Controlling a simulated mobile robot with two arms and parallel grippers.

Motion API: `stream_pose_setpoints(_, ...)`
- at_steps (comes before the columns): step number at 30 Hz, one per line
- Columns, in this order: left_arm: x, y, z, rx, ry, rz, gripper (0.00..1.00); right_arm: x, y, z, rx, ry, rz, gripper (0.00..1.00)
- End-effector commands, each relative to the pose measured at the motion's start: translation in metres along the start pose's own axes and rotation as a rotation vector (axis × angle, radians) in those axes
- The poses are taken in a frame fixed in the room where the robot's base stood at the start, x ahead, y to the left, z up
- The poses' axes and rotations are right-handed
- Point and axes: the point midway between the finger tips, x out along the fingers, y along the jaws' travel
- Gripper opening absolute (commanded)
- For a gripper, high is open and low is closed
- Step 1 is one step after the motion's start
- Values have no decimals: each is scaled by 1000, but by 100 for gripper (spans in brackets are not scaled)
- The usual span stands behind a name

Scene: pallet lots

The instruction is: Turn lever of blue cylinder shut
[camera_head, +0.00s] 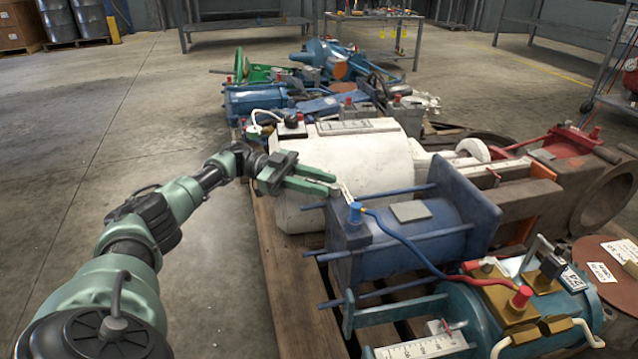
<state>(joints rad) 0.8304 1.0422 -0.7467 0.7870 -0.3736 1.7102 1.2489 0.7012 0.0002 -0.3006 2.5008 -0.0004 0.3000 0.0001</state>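The blue cylinder (440,228) lies on its side between square end plates with long tie rods, right of centre. On top of its near-left end plate is a blue cap (355,211) with a small pale metal lever (346,192) tilted up beside it. My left gripper (334,185) reaches in from the left. Its two green fingers are apart, with their tips just left of the lever. I cannot tell whether a tip touches the lever. My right gripper is out of view.
A large white machine (345,160) stands just behind. A teal cylinder (540,320) with brass fittings is in front, right. A blue-to-red hose (415,250) runs from the cap. A wooden pallet (285,275) lies below. Open floor (215,270) is at left.

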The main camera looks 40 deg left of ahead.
Motion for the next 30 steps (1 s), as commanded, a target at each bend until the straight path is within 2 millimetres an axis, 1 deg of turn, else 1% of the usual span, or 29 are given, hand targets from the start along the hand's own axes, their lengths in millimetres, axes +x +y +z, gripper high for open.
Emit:
stream_pose_setpoints(7,-1,0,0,0,-1,-2,25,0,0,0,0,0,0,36)
stream_pose_setpoints(11,-5,-1,0,0,-1,-5,25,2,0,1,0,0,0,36)
stream_pose_setpoints(14,-14,-2,-1,1,0,-6,25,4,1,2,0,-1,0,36)
stream_pose_setpoints(17,-26,-2,-2,0,0,-6,25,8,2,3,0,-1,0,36)
stream_pose_setpoints(24,-54,-1,0,0,2,-4,25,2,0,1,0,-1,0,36)
stream_pose_setpoints(25,-55,0,8,3,-1,-1,25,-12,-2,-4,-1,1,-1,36)
stream_pose_setpoints(30,-65,-1,8,4,-2,1,25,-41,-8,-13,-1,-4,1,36)
